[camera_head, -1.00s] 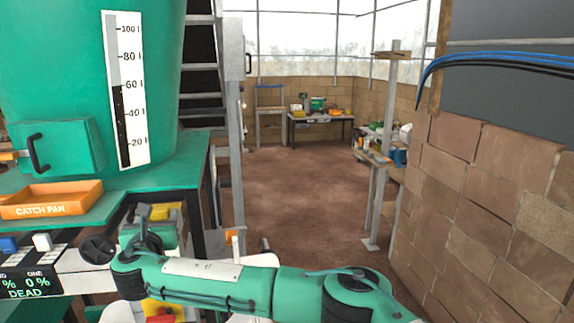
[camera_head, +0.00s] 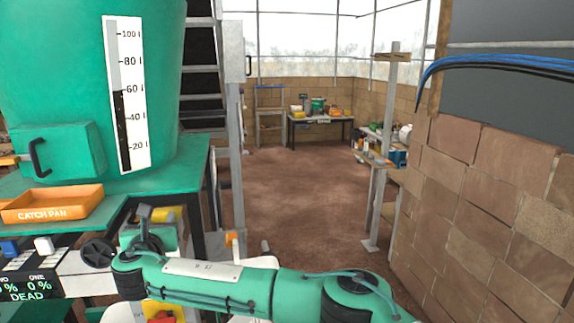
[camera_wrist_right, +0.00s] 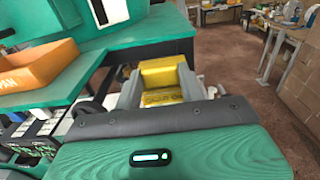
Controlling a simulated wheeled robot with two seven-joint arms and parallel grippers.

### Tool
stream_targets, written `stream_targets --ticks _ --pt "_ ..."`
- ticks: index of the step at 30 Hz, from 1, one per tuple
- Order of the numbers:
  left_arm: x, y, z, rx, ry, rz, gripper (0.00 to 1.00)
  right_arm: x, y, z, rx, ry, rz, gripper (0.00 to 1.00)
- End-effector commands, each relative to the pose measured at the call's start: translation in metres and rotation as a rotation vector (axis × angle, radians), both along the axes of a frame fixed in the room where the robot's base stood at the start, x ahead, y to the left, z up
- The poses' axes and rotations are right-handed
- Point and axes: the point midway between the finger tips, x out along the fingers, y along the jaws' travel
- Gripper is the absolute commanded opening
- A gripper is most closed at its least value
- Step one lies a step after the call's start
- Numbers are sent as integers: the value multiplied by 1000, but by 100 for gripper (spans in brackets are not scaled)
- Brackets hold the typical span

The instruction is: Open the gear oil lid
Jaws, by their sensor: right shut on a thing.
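My right gripper (camera_head: 152,222) is at the lower left of the head view, beside the green bench. In the right wrist view its two grey fingers (camera_wrist_right: 161,88) are shut on a yellow block-shaped piece (camera_wrist_right: 160,74). Blurred lettering shows on the piece's near face, too small to read, so I cannot confirm that it is the gear oil lid. In the head view, yellow (camera_head: 168,213) shows just behind the gripper. My own arm and gripper hide what is below. My left gripper is not in view.
A large green tank with a level gauge (camera_head: 126,95) stands at the left. An orange catch pan (camera_head: 52,204) lies on the green bench. A black handwheel (camera_head: 98,252) is left of my gripper. A stone wall (camera_head: 490,200) bounds the right; the floor between is clear.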

Motion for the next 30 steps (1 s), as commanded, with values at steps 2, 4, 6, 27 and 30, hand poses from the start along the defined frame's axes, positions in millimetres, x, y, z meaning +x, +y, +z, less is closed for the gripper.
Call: stream_targets --ticks 2,4,6,27,30 --pt "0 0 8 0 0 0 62 0 0 4 -2 16 -1 23" --pt "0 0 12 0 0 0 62 1 0 5 -6 27 -1 23" --pt "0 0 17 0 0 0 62 1 0 7 -7 40 0 23" --pt "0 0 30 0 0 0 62 4 1 13 -26 130 -1 23" --pt "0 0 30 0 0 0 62 5 1 18 -32 170 -1 23"
